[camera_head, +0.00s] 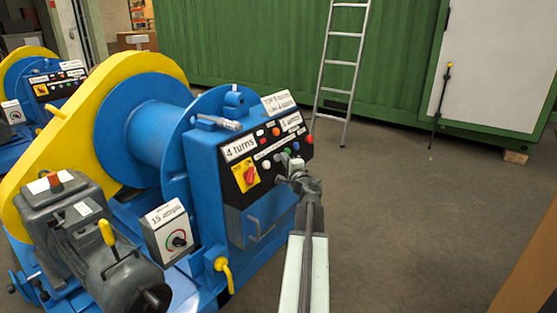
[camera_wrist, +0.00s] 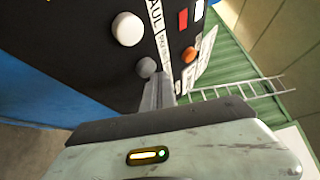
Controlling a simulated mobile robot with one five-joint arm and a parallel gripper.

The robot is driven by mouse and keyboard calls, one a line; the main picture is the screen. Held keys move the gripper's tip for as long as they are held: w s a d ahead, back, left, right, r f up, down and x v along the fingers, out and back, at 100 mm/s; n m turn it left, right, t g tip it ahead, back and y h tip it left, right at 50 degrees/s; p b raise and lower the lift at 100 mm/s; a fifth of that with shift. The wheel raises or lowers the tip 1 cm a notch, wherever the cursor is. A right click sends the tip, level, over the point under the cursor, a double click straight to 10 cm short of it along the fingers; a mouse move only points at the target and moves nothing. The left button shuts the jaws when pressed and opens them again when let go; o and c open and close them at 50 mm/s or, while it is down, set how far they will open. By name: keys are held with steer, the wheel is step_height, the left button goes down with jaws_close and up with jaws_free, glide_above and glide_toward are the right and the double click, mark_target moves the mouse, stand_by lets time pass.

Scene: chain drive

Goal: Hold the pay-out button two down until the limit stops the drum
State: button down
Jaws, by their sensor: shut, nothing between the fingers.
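The blue winch's black control panel (camera_head: 262,172) faces right, with small lamps and a row of buttons. In the wrist view a white button (camera_wrist: 128,29), a grey button (camera_wrist: 146,67) and an orange button (camera_wrist: 189,54) stand on it. A white strip beside them reads "HAUL" and then "PA...", the rest too small to read. My gripper (camera_wrist: 163,84) is shut and empty, its tips at the panel close beside the grey button; I cannot tell whether they touch it. In the head view my gripper (camera_head: 285,166) covers part of the button row. The drum (camera_head: 158,132) is blue and shows no chain that I can make out.
A red switch on a yellow plate (camera_head: 246,174) sits at the panel's left, under a "4 turns" label (camera_head: 239,148). A grey box with a dial (camera_head: 172,232) stands lower left. A ladder (camera_head: 341,75) leans on the green container (camera_head: 240,50).

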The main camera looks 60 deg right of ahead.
steer(key=shift+w+f, duration=0.25)
steer(key=shift+w, duration=0.25)
stand_by(2.8)
stand_by(4.3)
steer(key=shift+s+r, duration=0.4)
steer(key=shift+s, duration=0.45)
